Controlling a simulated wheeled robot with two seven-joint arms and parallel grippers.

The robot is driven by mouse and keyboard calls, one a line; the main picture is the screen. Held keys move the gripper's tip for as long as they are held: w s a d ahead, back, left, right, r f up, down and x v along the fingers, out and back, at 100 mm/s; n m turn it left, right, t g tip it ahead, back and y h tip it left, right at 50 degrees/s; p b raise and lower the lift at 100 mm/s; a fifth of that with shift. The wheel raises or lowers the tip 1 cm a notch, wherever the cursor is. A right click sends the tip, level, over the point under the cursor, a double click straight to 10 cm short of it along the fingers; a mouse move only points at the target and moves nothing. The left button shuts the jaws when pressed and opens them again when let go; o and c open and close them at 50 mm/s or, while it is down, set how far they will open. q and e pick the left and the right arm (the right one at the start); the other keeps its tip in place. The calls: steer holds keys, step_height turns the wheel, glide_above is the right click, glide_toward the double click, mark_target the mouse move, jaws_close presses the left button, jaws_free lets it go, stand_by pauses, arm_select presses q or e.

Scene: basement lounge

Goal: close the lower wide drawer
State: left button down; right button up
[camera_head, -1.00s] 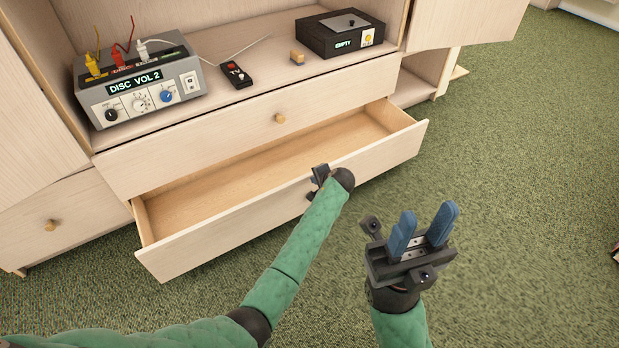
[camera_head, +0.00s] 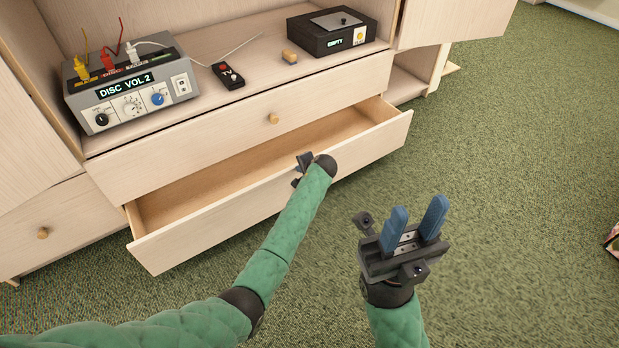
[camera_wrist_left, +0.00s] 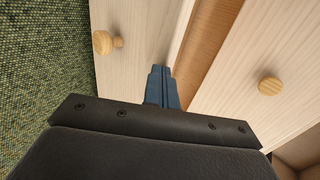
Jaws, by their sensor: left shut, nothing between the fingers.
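The lower wide drawer (camera_head: 265,212) is pulled partly out under the cabinet, and its empty inside shows. My left gripper (camera_wrist_left: 160,72) is shut and empty. In the left wrist view its fingertips are at the lower drawer's front panel (camera_wrist_left: 135,50), close to its top edge and beside its round knob (camera_wrist_left: 102,42). In the head view my left wrist hides the fingers and that knob; I cannot tell whether the fingertips touch the panel. My right gripper (camera_head: 418,215) is open and empty, above the carpet right of the drawer.
The upper wide drawer (camera_head: 215,138) is shut, with a wooden knob (camera_head: 273,118). On the shelf above stand a grey switch box (camera_head: 130,90), a remote (camera_head: 228,75), a small wooden block (camera_head: 289,57) and a black box (camera_head: 332,32).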

arm_select(q)
steer(key=w+a+b, duration=0.1)
steer(key=w+a, duration=0.7)
steer(key=w, duration=0.3)
steer(key=shift+a, duration=0.2)
